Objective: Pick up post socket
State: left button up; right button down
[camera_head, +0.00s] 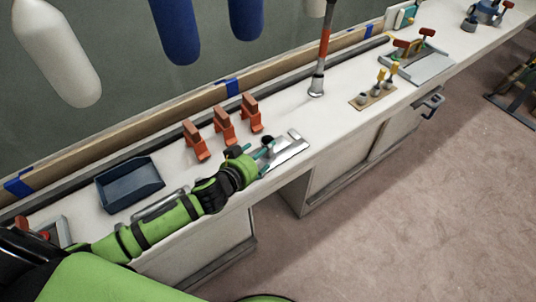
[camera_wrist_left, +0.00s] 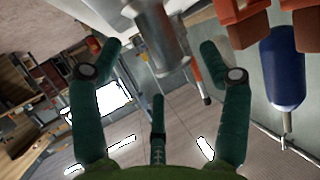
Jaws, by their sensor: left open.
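A grey metal cylindrical piece, which looks like the post socket (camera_wrist_left: 158,38), shows between the spread fingers in the left wrist view. My left gripper (camera_wrist_left: 160,62) is open, with a finger on either side of it. I cannot tell whether the fingers touch it. In the head view my left gripper (camera_head: 266,151) is low over the bench, beside a shiny metal plate (camera_head: 291,148). The socket is mostly hidden by the gripper there. My right gripper is not in view.
Several orange clamp-like pieces (camera_head: 223,125) stand behind the gripper on the white bench (camera_head: 305,118). A dark blue bin (camera_head: 128,184) lies to the left. A red and grey pole (camera_head: 321,60) stands to the right, near a small wooden rack (camera_head: 372,97). Fenders (camera_head: 176,28) hang above.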

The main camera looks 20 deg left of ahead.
pick_arm(q)
jog(key=x, duration=0.3)
jog(key=shift+w+d+f, duration=0.1)
jog(key=shift+d+f, duration=0.05)
grip_shut()
jog(key=shift+r, duration=0.2)
